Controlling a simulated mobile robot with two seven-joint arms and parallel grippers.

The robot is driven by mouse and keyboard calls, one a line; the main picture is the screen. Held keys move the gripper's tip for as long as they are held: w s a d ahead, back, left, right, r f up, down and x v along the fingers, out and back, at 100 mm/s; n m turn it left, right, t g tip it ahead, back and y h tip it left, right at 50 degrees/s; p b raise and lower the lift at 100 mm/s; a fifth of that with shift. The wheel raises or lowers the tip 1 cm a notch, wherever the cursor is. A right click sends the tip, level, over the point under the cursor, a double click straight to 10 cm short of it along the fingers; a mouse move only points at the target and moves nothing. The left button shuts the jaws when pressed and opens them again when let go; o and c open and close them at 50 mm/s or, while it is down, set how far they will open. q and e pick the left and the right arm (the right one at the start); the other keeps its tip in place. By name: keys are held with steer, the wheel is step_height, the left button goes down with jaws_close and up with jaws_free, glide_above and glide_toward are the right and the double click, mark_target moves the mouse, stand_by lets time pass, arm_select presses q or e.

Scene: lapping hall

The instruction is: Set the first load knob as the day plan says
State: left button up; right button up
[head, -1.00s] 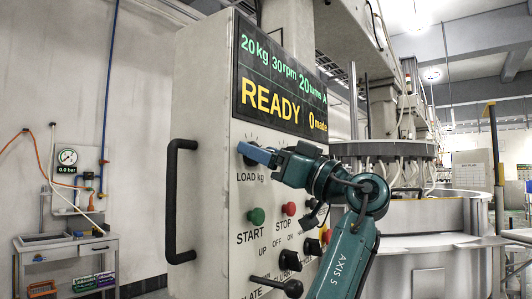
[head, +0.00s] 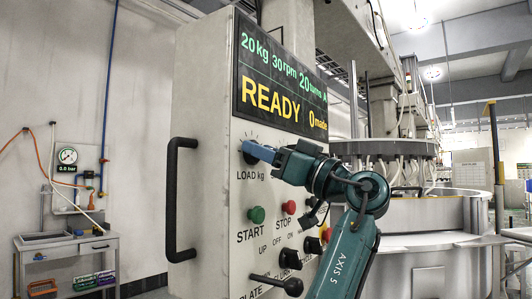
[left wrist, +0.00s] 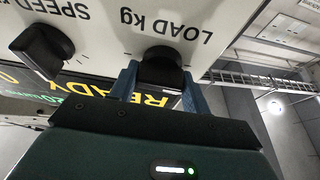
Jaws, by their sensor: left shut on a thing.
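The load knob (left wrist: 161,68) is a black round knob under the upside-down label "LOAD kg" in the left wrist view. My left gripper (left wrist: 157,85) has its blue fingers on either side of it and is shut on it. In the head view the left gripper (head: 258,152) reaches the panel from the right and hides most of the load knob (head: 249,158). The knob's pointer cannot be made out. The display (head: 281,76) reads 20 kg, 30 rpm, 20 turns A, READY, 0 made. My right gripper is not in view.
The speed knob (left wrist: 43,52) sits beside the load knob. Below are a green START button (head: 256,214), a red STOP button (head: 289,207) and a black plate lever (head: 279,284). A black handle (head: 172,200) stands out on the cabinet's left. A side table (head: 66,241) stands far left.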

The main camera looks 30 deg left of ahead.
arm_select(q)
steer(key=shift+m, duration=0.3)
steer(key=shift+o, duration=0.2)
steer(key=m+t, duration=0.2)
steer(key=m, duration=0.2)
steer(key=m+t+h, duration=0.1)
steer(key=m+t, duration=0.1)
steer(key=m, duration=0.2)
steer(key=shift+r+t, duration=0.1)
steer(key=shift+t, duration=0.2)
steer(key=m+t+h+p, duration=0.1)
steer(key=m, duration=0.1)
steer(key=m+p, duration=0.1)
steer(key=m, duration=0.2)
steer(key=shift+t+h, duration=0.4)
steer(key=shift+m+h+p, duration=0.3)
steer(key=shift+m+p, duration=0.25)
steer(key=shift+m, duration=0.45)
steer(key=shift+t, duration=0.3)
steer(key=o, duration=1)
steer(key=shift+c, duration=0.2)
steer(key=shift+d, duration=0.1)
steer(key=b+v, duration=0.2)
steer(key=v, duration=1.1)
